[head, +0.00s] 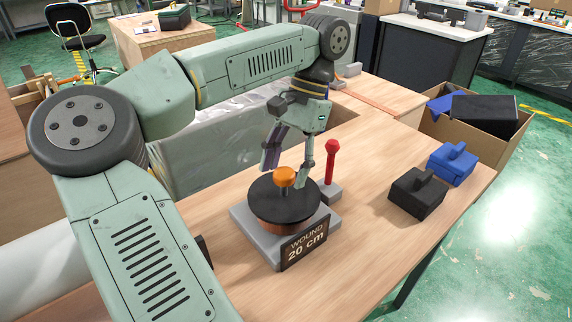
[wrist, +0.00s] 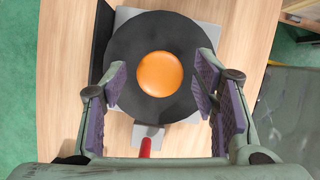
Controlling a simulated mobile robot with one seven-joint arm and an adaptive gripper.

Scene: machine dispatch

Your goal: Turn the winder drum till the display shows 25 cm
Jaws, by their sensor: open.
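The winder drum (head: 284,203) is a round black-topped drum with a brown side on a grey base (head: 247,238) on the wooden table. An orange knob (head: 285,176) stands on its top; it also shows in the wrist view (wrist: 160,74). The display (head: 305,246) at the front of the base reads "WOUND 20 cm". My gripper (head: 288,166) is open above the drum, pointing down. In the wrist view its two fingers (wrist: 160,95) stand wide apart over the drum top, left and right of the knob, with gaps to it.
A red-topped lever (head: 331,160) stands on a grey block just right of the drum. A black block (head: 416,193) and a blue block (head: 452,163) lie at the table's right. A cardboard box (head: 470,128) stands beyond. The front of the table is clear.

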